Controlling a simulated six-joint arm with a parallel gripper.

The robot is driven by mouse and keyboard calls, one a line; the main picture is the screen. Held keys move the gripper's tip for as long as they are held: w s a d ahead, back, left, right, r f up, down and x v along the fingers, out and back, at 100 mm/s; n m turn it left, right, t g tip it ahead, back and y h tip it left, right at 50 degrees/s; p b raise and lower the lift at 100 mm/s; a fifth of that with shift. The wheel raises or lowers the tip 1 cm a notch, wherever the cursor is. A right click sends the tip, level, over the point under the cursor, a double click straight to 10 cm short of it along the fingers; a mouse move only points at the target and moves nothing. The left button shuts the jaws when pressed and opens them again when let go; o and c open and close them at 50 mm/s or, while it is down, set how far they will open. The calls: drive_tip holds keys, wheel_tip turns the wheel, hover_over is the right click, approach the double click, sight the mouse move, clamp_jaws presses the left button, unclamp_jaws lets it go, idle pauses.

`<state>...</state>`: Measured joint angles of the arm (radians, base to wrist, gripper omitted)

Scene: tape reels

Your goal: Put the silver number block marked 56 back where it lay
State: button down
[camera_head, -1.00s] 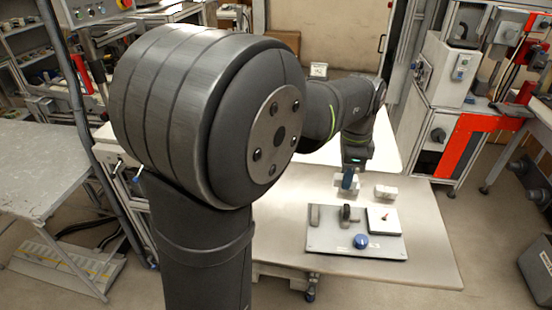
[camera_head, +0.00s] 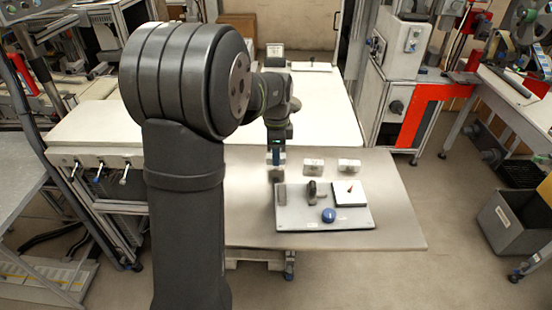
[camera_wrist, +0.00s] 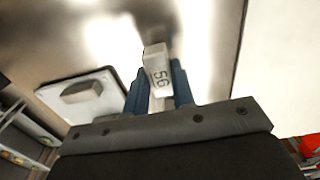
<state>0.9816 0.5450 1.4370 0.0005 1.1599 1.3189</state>
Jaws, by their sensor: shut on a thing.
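My gripper (camera_head: 276,160) is shut on the silver number block marked 56 (camera_wrist: 156,68). In the wrist view the block stands out between the two blue fingertips, its number turned sideways to the picture. In the head view, gripper and block are over the metal table (camera_head: 400,225), behind the left end of the grey board (camera_head: 295,218) and left of two pale blocks. The held block looks close to the tabletop; I cannot tell whether it touches.
The pale blocks, one nearer (camera_head: 313,166) and one farther right (camera_head: 349,166), stand behind the board. The board carries a grey block (camera_head: 281,195), a dark upright part (camera_head: 312,190), a blue knob (camera_head: 328,215) and a white square plate (camera_head: 346,197). The table's right side is clear.

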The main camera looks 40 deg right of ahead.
drive_tip(key=shift+f, duration=0.95)
drive_tip(key=shift+f, duration=0.2)
drive_tip(key=c, duration=1.2)
unclamp_jaws()
drive_tip(key=shift+r, duration=0.1)
wheel_tip(320, 180, up, 12)
drive_tip(key=shift+r, duration=0.25)
wheel_tip(320, 180, up, 8)
drive_tip(key=shift+f, duration=0.15)
